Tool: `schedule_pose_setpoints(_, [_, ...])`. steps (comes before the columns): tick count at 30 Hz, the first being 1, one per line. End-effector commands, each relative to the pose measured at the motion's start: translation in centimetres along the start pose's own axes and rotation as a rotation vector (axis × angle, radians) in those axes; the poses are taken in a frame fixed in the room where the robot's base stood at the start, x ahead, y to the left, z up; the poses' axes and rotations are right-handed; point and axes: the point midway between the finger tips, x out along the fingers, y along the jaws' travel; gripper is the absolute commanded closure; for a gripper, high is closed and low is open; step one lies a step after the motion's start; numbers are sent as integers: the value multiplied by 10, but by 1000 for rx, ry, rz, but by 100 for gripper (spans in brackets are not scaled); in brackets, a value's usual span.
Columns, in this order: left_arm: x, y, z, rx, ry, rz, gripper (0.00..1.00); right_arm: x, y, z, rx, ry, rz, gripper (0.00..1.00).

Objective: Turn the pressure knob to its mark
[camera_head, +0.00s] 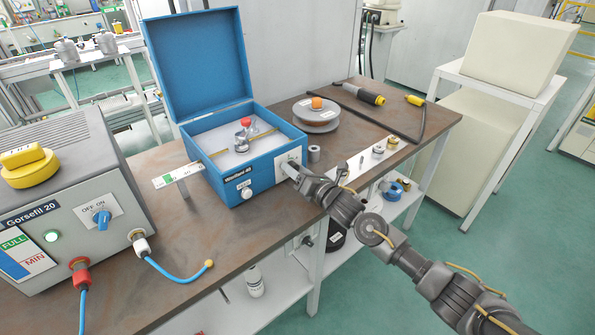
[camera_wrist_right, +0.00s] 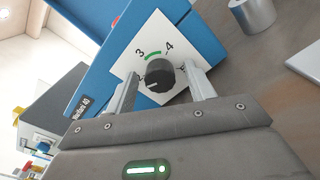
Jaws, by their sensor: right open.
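The black pressure knob (camera_wrist_right: 160,76) sits on a white dial plate (camera_wrist_right: 133,60) on the side of the blue box (camera_head: 219,178). In the right wrist view the dial reads 3 and 4, with a green arc (camera_wrist_right: 152,55) between them. A small pale mark shows on the knob's lower left, away from the arc. My right gripper (camera_wrist_right: 165,77) is open, with one finger on each side of the knob; I cannot tell whether they touch it. In the head view my right gripper (camera_head: 289,167) reaches the box's right face and hides the knob. My left gripper is out of view.
The blue box's lid (camera_head: 197,62) stands open. A grey metal cylinder (camera_head: 314,153) stands close by on the brown table (camera_head: 345,120), and a white strip (camera_head: 366,162) with small parts lies to its right. A grey Gorsefil machine (camera_head: 85,180) with blue hoses stands left.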

Motion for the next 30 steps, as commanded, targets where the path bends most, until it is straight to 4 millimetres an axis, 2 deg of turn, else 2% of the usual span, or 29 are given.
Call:
schedule_pose_setpoints(5, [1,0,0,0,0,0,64,-8,-1,0,-1,0,0,46])
schedule_pose_setpoints(8, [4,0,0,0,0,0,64,-23,-2,-1,-1,0,0,46])
schedule_pose_setpoints(15, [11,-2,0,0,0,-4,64,-71,-2,-2,-1,0,-1,46])
schedule_pose_setpoints(21, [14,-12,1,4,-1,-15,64,-99,-1,-1,0,0,-1,46])
schedule_pose_setpoints(25, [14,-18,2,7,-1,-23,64,-107,-1,0,0,0,-1,46])
schedule_pose_setpoints(30, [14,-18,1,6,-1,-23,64,-109,0,0,1,0,-1,46])
